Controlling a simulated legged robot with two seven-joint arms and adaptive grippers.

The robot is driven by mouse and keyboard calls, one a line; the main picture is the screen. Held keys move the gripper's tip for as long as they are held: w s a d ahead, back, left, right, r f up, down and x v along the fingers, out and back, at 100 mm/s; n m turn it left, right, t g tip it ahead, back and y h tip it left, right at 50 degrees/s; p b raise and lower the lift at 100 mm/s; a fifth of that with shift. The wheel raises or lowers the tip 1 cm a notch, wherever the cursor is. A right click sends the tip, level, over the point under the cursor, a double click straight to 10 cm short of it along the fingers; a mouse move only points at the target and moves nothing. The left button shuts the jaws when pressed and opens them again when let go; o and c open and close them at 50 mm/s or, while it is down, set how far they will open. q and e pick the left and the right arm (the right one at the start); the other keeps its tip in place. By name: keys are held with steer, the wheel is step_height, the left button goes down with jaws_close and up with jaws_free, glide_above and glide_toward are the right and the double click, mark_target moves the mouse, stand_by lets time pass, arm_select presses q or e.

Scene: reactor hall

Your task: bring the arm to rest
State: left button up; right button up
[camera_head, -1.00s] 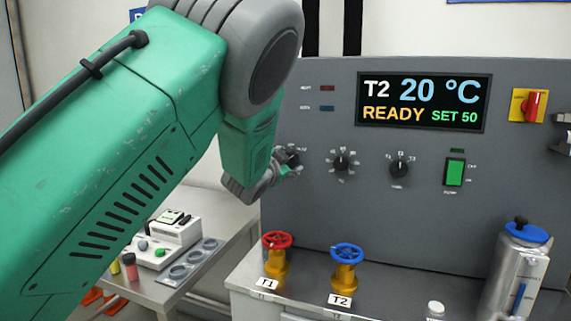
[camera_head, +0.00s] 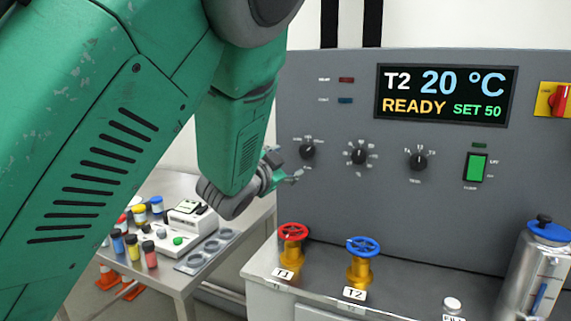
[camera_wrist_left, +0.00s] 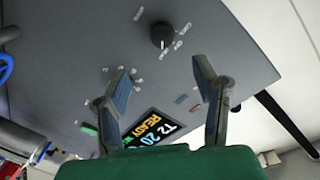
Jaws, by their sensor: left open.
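My left arm is green and fills the left of the head view. Its gripper (camera_head: 285,172) is in front of the grey control panel (camera_head: 330,210), left of and below the leftmost black knob (camera_head: 307,151). In the left wrist view the two fingers (camera_wrist_left: 163,95) are spread apart with nothing between them. Beyond them that view shows the panel face (camera_wrist_left: 200,50), a black knob (camera_wrist_left: 162,35) and part of the display (camera_wrist_left: 148,130). My right gripper is in neither view.
The display (camera_head: 445,95) reads T2 20 °C, READY, SET 50. A red valve (camera_head: 292,232) and a blue valve (camera_head: 362,247) stand on the ledge below the panel. A metal canister (camera_head: 533,270) is at right. A side table (camera_head: 180,282) holds several small bottles and a white device.

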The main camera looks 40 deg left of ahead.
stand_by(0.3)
arm_select(q)
steer(key=s+d+f+n+g+h+b, duration=0.15)
steer(key=s+f+g, duration=0.3)
steer(key=f, duration=1.05)
steer(key=s+d+f+n+g, duration=0.1)
steer(key=s+d+f+g, duration=0.35)
steer(key=f, duration=1.15)
steer(key=s+d+f+n+g, duration=0.1)
steer(key=s+d+f+g, duration=0.1)
steer(key=s+f, duration=0.4)
steer(key=s+d+f+g+h+b, duration=0.1)
steer(key=s+f, duration=0.5)
steer(key=s, duration=0.6)
steer(key=s+d+f+n+g+h, duration=0.1)
steer(key=s+d+f+g, duration=0.2)
steer(key=s+f, duration=0.3)
steer(key=s+g, duration=0.1)
steer(key=s, duration=0.2)
steer(key=shift+s+d+f+n+b, duration=0.25)
steer(key=shift+s+n+b, duration=0.05)
steer(key=shift+s+n, duration=0.1)
steer(key=shift+w, duration=0.15)
